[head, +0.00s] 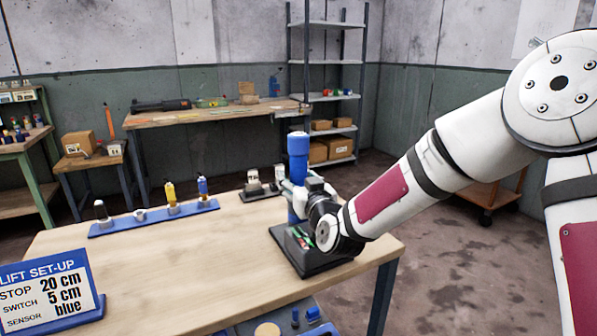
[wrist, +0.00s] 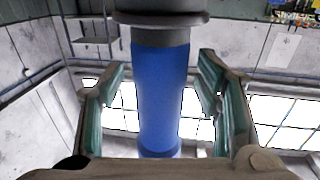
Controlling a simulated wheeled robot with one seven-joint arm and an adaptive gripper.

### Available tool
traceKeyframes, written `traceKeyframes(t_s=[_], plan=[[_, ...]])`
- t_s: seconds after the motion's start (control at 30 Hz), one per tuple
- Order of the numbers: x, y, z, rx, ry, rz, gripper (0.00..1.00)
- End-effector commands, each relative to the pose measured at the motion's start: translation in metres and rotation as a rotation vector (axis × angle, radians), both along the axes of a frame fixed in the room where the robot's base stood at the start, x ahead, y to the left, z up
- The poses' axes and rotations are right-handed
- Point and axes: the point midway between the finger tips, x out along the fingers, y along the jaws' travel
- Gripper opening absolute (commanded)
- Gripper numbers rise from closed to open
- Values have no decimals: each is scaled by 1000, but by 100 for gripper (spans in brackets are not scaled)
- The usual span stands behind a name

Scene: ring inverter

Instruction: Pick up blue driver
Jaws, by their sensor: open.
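A tall upright blue cylinder (head: 298,160) stands at the dark device on the right part of the table. My gripper (head: 300,194) is beside it, and the wrist view shows the same blue cylinder (wrist: 160,95) between the fingers. My gripper (wrist: 160,85) is open there, with a gap on each side of the cylinder. A small blue upright tool (head: 203,189) stands in the blue rack (head: 110,228), right of a yellow one (head: 171,193). No label shows which blue thing is the driver. My gripper hides part of the cylinder's lower end.
The dark device base (head: 316,259) sits near the table's right edge. A sign (head: 45,290) stands at the front left, and small blue parts (head: 312,314) lie at the front. The wooden middle of the table (head: 170,265) is clear. A workbench (head: 215,113) stands behind.

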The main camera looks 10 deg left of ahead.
Motion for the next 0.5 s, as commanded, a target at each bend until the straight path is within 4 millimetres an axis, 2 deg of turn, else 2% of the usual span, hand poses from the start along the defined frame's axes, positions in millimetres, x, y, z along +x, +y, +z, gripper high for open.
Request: traceKeyframes(t_s=[0.03,0.27,0.5], plan=[[0,0,0,0,0,0,51],[0,0,0,0,0,0,0],[0,0,3,2,-6,0,0]])
